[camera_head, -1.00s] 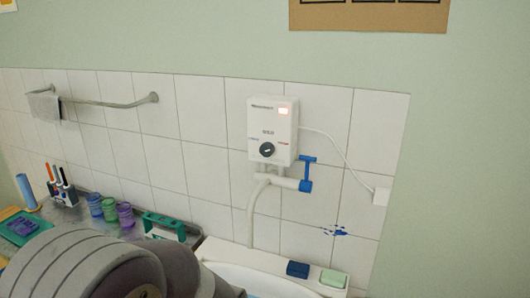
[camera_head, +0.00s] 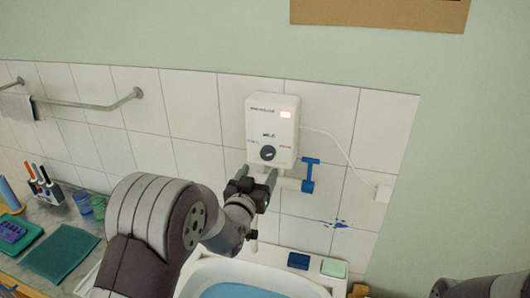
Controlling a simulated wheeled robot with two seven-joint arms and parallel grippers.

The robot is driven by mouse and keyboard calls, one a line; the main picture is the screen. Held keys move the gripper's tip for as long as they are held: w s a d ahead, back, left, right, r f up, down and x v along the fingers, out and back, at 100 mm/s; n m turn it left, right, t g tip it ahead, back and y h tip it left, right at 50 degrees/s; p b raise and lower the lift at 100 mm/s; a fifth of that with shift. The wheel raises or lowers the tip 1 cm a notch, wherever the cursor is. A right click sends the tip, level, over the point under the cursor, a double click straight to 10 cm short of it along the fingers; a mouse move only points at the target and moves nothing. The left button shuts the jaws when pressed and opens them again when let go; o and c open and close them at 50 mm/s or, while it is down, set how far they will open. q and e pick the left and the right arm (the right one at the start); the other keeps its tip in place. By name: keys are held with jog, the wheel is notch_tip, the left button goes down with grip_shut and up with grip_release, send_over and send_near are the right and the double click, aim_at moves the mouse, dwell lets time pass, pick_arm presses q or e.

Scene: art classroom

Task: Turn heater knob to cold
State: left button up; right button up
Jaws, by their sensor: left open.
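The white water heater (camera_head: 272,124) is mounted on the tiled wall, with a lit red display at its upper right. Its round dark knob (camera_head: 268,153) is on the lower front, between a blue mark on the left and a red mark on the right. The knob's exact pointer direction is too small to tell. My left gripper (camera_head: 269,177) is open just below the knob, its fingers pointing up at the heater's lower edge. It appears empty and apart from the knob. Part of my right arm (camera_head: 470,288) shows at the bottom right; its gripper cannot be made out.
A towel rail (camera_head: 90,105) is at left.

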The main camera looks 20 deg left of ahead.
aim_at(266, 157)
pick_arm(q)
jog(key=w, duration=0.2)
jog(key=w+p, duration=0.1)
jog(key=w, duration=0.1)
jog(key=w+a+p, duration=0.1)
jog(key=w, duration=0.2)
jog(key=shift+w+f, duration=0.1)
jog(key=shift+f, duration=0.15)
jog(key=shift+w+d, duration=0.25)
jog(key=shift+d+r+p, duration=0.15)
jog(key=shift+d+p, duration=0.1)
jog(key=shift+p, duration=0.05)
jog(key=shift+w+a, duration=0.1)
jog(key=shift+a, duration=0.05)
jog(key=shift+w+a+f, duration=0.1)
jog(key=shift+f, duration=0.1)
jog(key=c, duration=0.9)
jog(key=shift+c, duration=0.8)
pick_arm(e)
jog(key=r, duration=0.3)
jog(key=shift+w+a+r, duration=0.15)
jog(key=shift+w+a, duration=0.05)
jog(key=shift+w, duration=0.2)
